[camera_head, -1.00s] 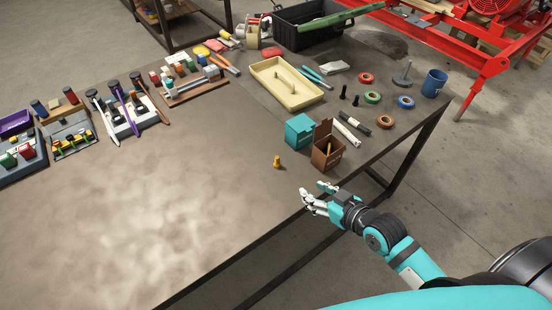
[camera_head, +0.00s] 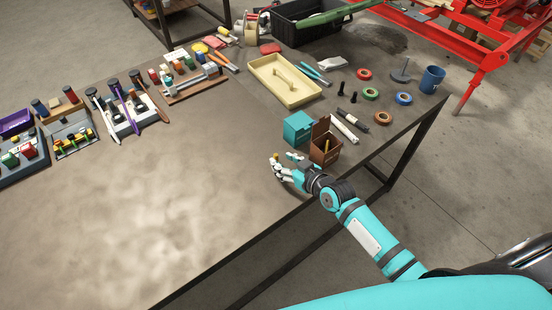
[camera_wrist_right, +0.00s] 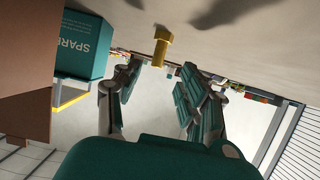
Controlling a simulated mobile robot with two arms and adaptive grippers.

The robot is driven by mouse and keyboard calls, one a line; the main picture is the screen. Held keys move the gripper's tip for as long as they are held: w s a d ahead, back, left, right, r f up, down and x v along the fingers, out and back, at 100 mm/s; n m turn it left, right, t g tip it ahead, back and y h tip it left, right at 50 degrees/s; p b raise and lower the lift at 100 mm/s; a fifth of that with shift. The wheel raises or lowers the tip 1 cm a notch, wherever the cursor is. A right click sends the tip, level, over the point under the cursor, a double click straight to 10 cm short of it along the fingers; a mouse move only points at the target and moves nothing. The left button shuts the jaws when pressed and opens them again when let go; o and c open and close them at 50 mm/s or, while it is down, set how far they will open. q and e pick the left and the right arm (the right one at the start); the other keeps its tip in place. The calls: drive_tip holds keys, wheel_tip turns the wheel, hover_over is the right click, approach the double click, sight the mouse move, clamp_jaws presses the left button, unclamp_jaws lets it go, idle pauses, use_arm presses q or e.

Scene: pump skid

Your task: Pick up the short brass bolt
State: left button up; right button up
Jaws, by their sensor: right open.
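The short brass bolt (camera_head: 276,156) stands upright on the table; only its top shows past my fingers in the head view. In the right wrist view the bolt (camera_wrist_right: 162,48) is yellow with a wider head and lies just beyond the fingertips, roughly in line with the gap between them. My right gripper (camera_head: 284,167) is low over the table beside the bolt. Its two fingers are apart with nothing between them in the right wrist view (camera_wrist_right: 160,82). My left gripper is out of view.
A brown open box (camera_head: 325,149) with a brass-coloured piece inside and a teal box (camera_head: 298,128) stand close behind my right gripper. A cream tray (camera_head: 285,82), tape rolls and tools lie farther back. The table's left and front area (camera_head: 150,220) is clear.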

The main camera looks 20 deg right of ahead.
sight(276, 159)
drive_tip(key=x, duration=0.4)
drive_tip(key=shift+w+d, duration=0.15)
drive_tip(key=shift+d, duration=0.05)
drive_tip(key=shift+c, duration=0.3)
clamp_jaws()
